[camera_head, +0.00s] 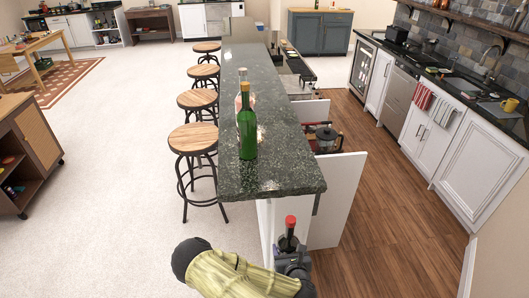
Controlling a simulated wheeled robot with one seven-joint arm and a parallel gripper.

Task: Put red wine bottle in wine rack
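I cannot make out a wine rack for certain.
Several round stools (193,139) line the counter's left side. On its right, open drawers and a white panel (337,200) jut over the wood floor (378,225). A brown cabinet (38,120) stands at the left. The pale floor (110,150) between is clear.

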